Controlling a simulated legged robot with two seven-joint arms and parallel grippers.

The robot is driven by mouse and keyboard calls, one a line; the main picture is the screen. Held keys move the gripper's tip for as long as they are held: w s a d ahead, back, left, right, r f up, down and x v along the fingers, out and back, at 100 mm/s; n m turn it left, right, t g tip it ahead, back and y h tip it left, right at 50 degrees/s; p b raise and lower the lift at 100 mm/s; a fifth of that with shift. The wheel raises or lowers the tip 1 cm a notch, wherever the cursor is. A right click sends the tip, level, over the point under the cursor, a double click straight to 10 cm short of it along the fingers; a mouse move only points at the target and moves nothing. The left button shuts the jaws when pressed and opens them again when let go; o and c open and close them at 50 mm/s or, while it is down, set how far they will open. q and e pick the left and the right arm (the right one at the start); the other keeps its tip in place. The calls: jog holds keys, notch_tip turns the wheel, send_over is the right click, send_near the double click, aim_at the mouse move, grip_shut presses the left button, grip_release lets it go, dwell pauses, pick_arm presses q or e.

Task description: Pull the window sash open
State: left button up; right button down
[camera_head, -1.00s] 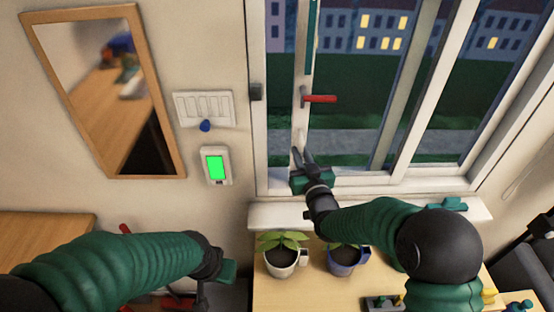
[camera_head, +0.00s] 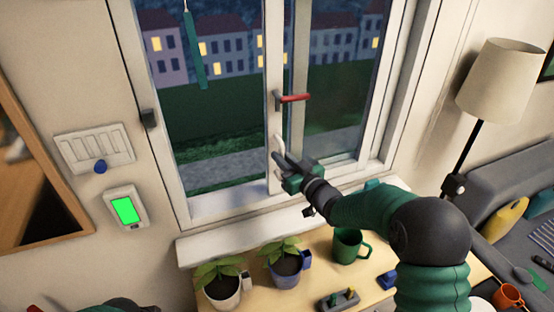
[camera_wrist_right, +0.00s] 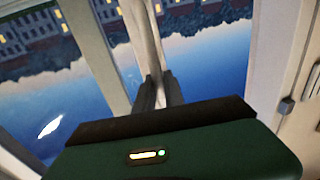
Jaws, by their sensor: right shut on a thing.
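The window sash (camera_head: 274,62) is a white-framed sliding pane with a red lever (camera_head: 294,98) on its left stile. It stands well right of the left jamb, with a wide open gap between them. My right gripper (camera_head: 279,160) is at a pale pull handle (camera_head: 279,143) low on that stile and is shut on it. In the right wrist view, the two dark fingertips (camera_wrist_right: 158,90) close around the pale handle (camera_wrist_right: 146,40). My left gripper is out of view; only a bit of my left arm shows at the bottom edge.
Two potted plants (camera_head: 222,288) (camera_head: 285,262) and a green mug (camera_head: 349,246) stand on the wooden table below the sill (camera_head: 215,245). A teal strip (camera_head: 194,55) hangs in the window gap. A floor lamp (camera_head: 505,80) stands at the right.

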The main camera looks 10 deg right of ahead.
jog(key=shift+d+r, duration=0.1)
jog(key=shift+r, duration=0.1)
jog(key=c, duration=1.8)
grip_release()
jog(key=o, duration=0.4)
jog(key=shift+w+d+f, duration=0.15)
jog(key=shift+c, duration=0.2)
jog(key=b+v, duration=0.3)
jog(key=v, duration=1.3)
jog(key=shift+s+d+b, duration=0.2)
jog(key=shift+s+b, duration=0.1)
jog(key=shift+s, duration=0.1)
jog(key=shift+f, duration=0.1)
